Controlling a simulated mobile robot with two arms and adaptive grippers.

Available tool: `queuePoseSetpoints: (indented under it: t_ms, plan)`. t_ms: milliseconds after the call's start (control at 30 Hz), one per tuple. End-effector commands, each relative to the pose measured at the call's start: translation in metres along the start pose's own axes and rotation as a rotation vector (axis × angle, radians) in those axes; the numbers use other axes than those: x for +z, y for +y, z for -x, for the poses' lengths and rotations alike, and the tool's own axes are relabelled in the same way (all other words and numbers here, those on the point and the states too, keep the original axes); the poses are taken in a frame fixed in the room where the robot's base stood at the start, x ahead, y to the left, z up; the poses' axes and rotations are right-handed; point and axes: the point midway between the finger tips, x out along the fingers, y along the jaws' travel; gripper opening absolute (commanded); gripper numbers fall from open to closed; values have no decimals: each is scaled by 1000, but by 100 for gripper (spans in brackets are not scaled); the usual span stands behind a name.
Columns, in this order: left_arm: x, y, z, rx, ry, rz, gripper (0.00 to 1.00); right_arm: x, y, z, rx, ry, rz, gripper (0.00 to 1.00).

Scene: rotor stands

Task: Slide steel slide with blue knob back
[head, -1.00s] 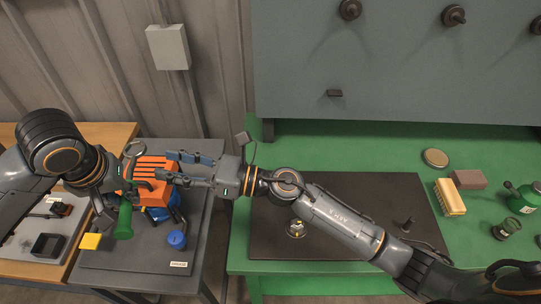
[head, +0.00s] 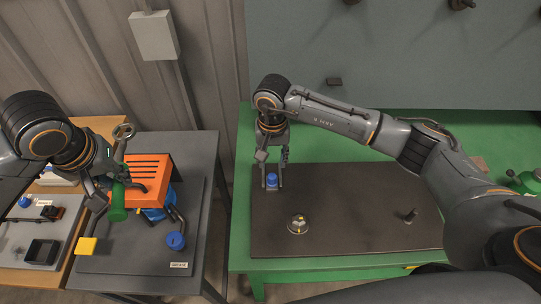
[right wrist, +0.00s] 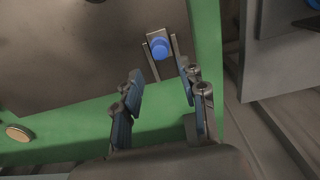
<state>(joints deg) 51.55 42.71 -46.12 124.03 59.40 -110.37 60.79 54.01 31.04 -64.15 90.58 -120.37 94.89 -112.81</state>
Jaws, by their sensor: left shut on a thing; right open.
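The blue knob (head: 271,180) stands on the small steel slide (right wrist: 155,36) between two narrow rails, at the left end of the dark mat. The right wrist view shows the blue knob (right wrist: 160,47) beyond my fingertips. My right gripper (head: 273,158) is open and points down just above and behind the knob; its fingers (right wrist: 161,88) appear apart from it, with nothing between them. In the head view my gripper partly hides the slide.
The dark mat (head: 350,190) on the green bench also bears a round metal piece (head: 298,224) and a dark peg (head: 410,216). A gap separates the tables.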

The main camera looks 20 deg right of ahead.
Motion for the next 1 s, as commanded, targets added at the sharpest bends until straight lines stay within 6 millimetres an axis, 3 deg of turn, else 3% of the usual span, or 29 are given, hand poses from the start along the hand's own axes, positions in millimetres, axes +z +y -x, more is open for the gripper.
queuePoseSetpoints:
  t_ms: [267, 567, 700, 1000]
  plan:
    - [1, 0, -6, 0, 2, 0, 0, 1, 1, -16, 2, -3, 0, 42]
    - [5, 0, -19, 0, 2, 0, 0, 1, 0, -51, 0, -3, -1, 42]
    - [10, 0, -37, 0, 2, 0, 0, 0, 0, -70, 0, 0, 0, 42]
    - [12, 0, -48, 1, 2, 0, 0, 0, 0, -80, -1, -1, 0, 42]
